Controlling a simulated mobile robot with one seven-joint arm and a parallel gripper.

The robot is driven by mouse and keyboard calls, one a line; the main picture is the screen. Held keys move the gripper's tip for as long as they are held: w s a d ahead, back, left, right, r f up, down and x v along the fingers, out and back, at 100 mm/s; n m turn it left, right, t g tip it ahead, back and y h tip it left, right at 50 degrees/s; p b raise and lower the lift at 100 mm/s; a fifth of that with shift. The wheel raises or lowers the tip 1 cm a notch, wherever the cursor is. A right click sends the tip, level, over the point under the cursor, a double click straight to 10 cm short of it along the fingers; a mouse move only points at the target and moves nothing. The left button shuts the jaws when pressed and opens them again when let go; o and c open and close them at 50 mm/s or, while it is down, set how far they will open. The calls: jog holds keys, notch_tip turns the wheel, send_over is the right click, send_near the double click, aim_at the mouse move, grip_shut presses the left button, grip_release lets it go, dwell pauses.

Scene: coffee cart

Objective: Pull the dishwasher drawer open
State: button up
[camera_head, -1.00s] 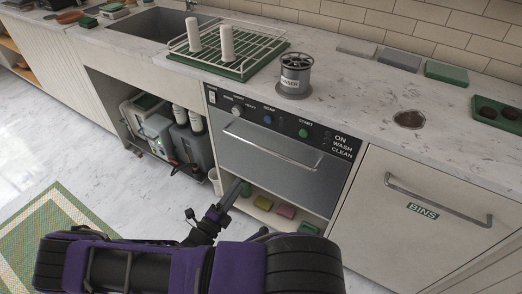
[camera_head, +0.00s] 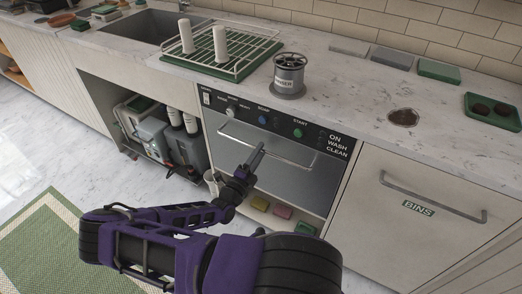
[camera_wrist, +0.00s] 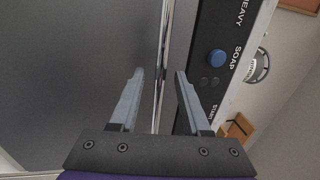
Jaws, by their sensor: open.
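The dishwasher drawer (camera_head: 230,150) has a steel front under a dark control panel with knobs and buttons, and looks shut. Its bar handle (camera_head: 233,137) runs across the upper part of the front. My gripper (camera_head: 259,150) is in front of the handle near its middle and hides part of it. In the wrist view my gripper (camera_wrist: 160,76) is open, its two fingers apart and empty. The handle (camera_wrist: 163,50) shows as a shiny upright bar lined up between the fingers. I cannot tell whether the fingertips reach past it. The steel front (camera_wrist: 70,70) fills the left side.
A rack (camera_head: 250,68) and a metal rinser (camera_head: 288,78) stand on the counter (camera_head: 350,95) above. An open shelf below holds colored blocks (camera_head: 282,212). The bins drawer (camera_head: 410,235) is at the right, an open bay with containers (camera_head: 150,125) at the left.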

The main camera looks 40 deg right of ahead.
jog(key=shift+x, duration=0.8)
grip_shut()
dwell(0.9)
